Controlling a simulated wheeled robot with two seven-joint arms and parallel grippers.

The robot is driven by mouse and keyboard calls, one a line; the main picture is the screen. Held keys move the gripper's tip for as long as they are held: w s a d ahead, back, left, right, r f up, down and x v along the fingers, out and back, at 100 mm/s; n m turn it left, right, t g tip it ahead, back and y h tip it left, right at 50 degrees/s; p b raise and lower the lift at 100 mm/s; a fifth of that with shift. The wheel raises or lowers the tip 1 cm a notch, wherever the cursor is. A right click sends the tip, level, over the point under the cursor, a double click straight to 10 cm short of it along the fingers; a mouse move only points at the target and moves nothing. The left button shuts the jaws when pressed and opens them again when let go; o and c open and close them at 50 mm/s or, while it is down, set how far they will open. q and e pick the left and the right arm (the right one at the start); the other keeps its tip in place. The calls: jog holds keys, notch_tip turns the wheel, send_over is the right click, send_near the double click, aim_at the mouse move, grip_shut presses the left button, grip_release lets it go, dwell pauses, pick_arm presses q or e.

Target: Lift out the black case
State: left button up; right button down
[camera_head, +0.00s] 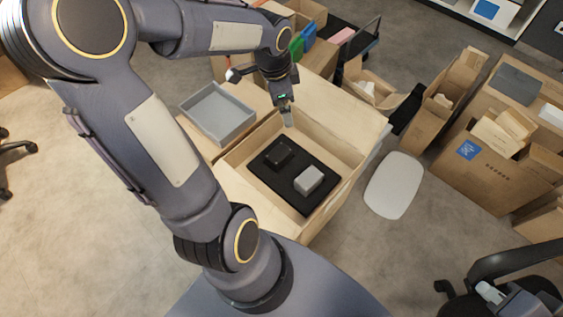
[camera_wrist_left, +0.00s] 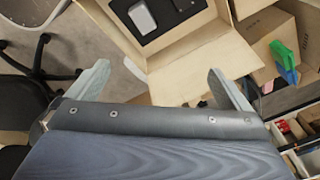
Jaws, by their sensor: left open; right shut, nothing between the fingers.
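The black case (camera_head: 278,155) sits in a black insert (camera_head: 293,203) inside an open carton (camera_head: 313,228), next to a light grey box (camera_head: 308,179). My left gripper (camera_head: 287,112) is above the carton's far edge, apart from the case. In the left wrist view my left gripper (camera_wrist_left: 158,76) is open with nothing between its fingers. That view shows the grey box (camera_wrist_left: 142,17) in the black insert near the top edge, and a dark shape beside it is cut off by the frame. My right gripper is not in view.
A grey tray (camera_head: 218,114) lies left of the carton's opening. A pale rounded panel (camera_head: 394,186) lies on the floor at right. Several open cartons stand further right, including one with a blue label (camera_head: 468,150). An office chair (camera_head: 510,285) is at the lower right.

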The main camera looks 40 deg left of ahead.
pick_arm(q)
jog(key=w+a+f+m+g+b, duration=0.1)
jog(key=w+a+f+m+b, duration=0.25)
jog(key=f, duration=0.65)
jog(key=w+a+f+m+g+b, duration=0.1)
jog(key=w+a+f+m+b, duration=0.2)
jog(key=f, duration=0.8)
jog(key=m+b, duration=0.4)
send_over(279, 153)
jog(key=f, duration=1.7)
jog(key=shift+w+a+f, duration=0.15)
jog(key=shift+w+f, duration=0.05)
jog(key=shift+f, duration=0.1)
notch_tip(279, 153, down, 6)
jog(key=shift+s+r+b, duration=0.15)
jog(key=shift+r+b, duration=0.05)
jog(key=shift+b, duration=0.6)
jog(key=c, duration=0.8)
jog(key=shift+o, duration=0.2)
notch_tip(279, 153, up, 10)
jog(key=p, duration=0.2)
jog(key=shift+r+p, duration=0.1)
jog(key=shift+p, duration=0.3)
